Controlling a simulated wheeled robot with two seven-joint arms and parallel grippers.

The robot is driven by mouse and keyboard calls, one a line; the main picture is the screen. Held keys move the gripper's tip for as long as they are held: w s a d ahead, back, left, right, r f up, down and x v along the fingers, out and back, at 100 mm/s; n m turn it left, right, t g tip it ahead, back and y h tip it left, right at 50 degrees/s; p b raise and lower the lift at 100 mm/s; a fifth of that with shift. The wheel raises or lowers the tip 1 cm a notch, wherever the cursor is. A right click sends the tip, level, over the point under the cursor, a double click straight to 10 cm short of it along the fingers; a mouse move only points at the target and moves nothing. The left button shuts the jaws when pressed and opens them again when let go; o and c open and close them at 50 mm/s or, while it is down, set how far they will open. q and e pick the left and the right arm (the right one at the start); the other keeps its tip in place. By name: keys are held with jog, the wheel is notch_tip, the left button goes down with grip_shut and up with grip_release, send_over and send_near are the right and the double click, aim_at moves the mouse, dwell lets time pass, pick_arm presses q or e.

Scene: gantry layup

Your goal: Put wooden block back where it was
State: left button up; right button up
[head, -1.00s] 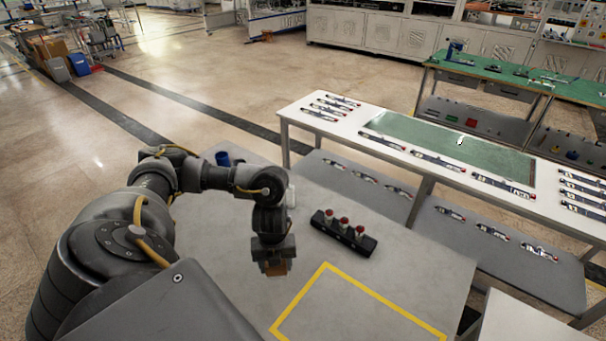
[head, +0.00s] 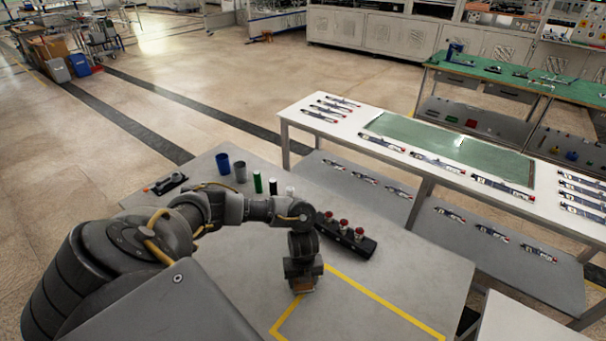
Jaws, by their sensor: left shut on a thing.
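A brown wooden block (head: 303,286) shows at the tip of my left gripper (head: 303,283), which is shut on it and points down. The gripper and block are over the left corner of the yellow-outlined area (head: 393,312) on the grey table (head: 430,270). I cannot tell whether the block touches the table. The gripper hides the block's upper part and a piece of the yellow line. My right gripper is not in view.
A blue cup (head: 223,164), a grey cup (head: 240,172), a green cylinder (head: 257,182) and a black device (head: 166,184) stand at the back left. The outlined area's inside looks clear.

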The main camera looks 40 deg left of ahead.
pick_arm(q)
jog(key=shift+f, duration=0.2)
jog(key=o, duration=1)
notch_tip(320, 180, up, 12)
jog(key=shift+r+p, duration=0.2)
jog(key=shift+p, duration=0.55)
